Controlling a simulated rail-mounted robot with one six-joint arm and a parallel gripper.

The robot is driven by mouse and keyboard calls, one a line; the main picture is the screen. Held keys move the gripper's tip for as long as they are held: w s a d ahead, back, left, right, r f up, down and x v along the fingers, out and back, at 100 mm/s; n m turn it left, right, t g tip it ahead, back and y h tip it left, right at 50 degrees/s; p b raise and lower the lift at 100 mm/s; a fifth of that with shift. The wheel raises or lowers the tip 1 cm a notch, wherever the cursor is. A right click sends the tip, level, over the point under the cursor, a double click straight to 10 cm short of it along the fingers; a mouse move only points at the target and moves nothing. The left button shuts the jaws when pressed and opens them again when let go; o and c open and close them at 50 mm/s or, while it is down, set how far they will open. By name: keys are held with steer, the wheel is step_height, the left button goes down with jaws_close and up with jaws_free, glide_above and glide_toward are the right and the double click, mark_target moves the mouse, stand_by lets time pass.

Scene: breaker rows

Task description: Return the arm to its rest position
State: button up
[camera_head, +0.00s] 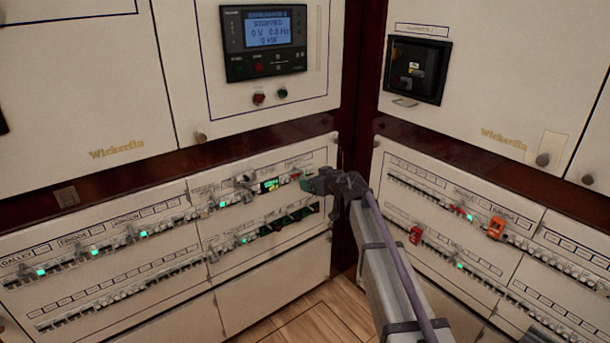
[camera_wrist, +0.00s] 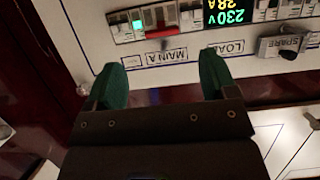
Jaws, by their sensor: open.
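My arm (camera_head: 385,265) reaches up from the lower right to the breaker panel (camera_head: 235,245) on the left wall. My gripper (camera_head: 307,183) is at the right end of that panel's upper breaker row, just beside a red switch (camera_head: 296,175). In the wrist view, the two green fingertips (camera_wrist: 163,72) are apart with nothing between them. A red breaker (camera_wrist: 160,34) labelled MAIN A lies beyond them. I cannot tell whether a fingertip touches the panel.
A right-hand panel (camera_head: 500,262) with breaker rows and an orange device (camera_head: 496,227) meets the left wall at a dark corner post (camera_head: 362,95). A display unit (camera_head: 265,38) reads STOPPED above. Selector knobs (camera_head: 245,182) stick out from the rows. Bare wooden floor (camera_head: 325,315) shows below.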

steer(key=v, duration=0.2)
steer(key=shift+s+d+r, duration=0.1)
steer(key=shift+s+d, duration=0.1)
